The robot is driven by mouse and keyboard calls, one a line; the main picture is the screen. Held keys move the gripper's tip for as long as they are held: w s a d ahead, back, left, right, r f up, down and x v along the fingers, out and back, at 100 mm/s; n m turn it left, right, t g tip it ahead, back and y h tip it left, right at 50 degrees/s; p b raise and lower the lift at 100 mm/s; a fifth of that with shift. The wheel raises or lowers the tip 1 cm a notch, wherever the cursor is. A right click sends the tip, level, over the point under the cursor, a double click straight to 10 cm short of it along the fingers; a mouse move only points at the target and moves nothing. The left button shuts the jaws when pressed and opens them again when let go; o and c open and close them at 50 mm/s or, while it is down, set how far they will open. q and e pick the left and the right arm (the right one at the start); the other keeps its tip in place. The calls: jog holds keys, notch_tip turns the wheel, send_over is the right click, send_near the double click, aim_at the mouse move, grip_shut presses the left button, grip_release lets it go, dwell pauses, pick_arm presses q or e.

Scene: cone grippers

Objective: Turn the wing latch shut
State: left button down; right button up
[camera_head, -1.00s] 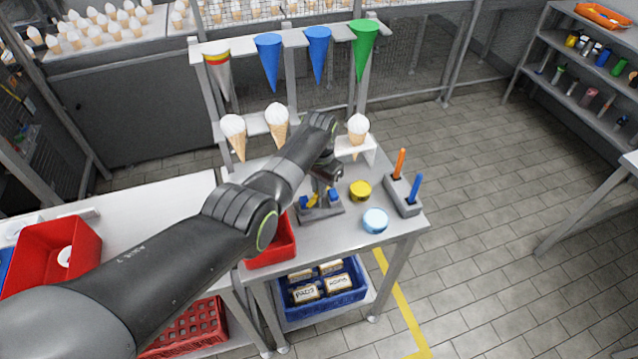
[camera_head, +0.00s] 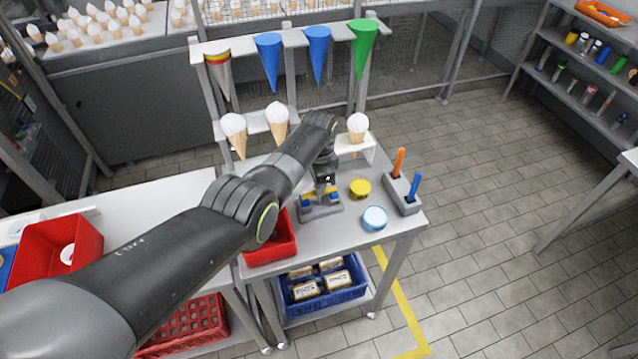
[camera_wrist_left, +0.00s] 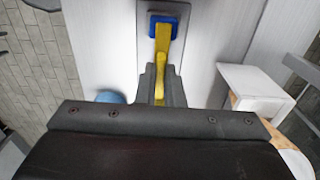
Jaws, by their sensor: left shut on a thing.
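The wing latch is a grey base (camera_head: 321,211) with blue blocks and a yellow wing (camera_head: 307,191), standing on the white table in the head view. In the left wrist view the yellow wing (camera_wrist_left: 163,48) runs from a blue block (camera_wrist_left: 162,19) on a grey plate toward my fingers. My left gripper (camera_head: 326,186) reaches down over the latch. In the left wrist view its fingers (camera_wrist_left: 161,84) are shut on the yellow wing. The arm and fingers hide part of the latch. My right gripper is in neither view.
A yellow disc (camera_head: 360,188) and a light blue disc (camera_head: 375,218) lie right of the latch. A grey holder (camera_head: 405,199) with orange and blue sticks stands beyond them. A red bin (camera_head: 270,252) is at left. A cone rack (camera_head: 250,122) stands behind.

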pick_arm(q)
jog(key=shift+w+r, duration=0.1)
jog(key=shift+r, duration=0.05)
jog(key=c, duration=1.5)
grip_release()
jog(key=shift+c, duration=0.2)
jog(key=shift+r+p, duration=0.3)
jog(key=shift+r, duration=0.25)
notch_tip(320, 180, up, 5)
jog(key=shift+f+p, duration=0.1)
jog(key=shift+p, duration=0.3)
notch_tip(320, 180, up, 11)
jog(key=b, duration=0.2)
jog(key=shift+r+b, duration=0.2)
jog(key=shift+b, duration=0.1)
jog(key=shift+f, duration=0.1)
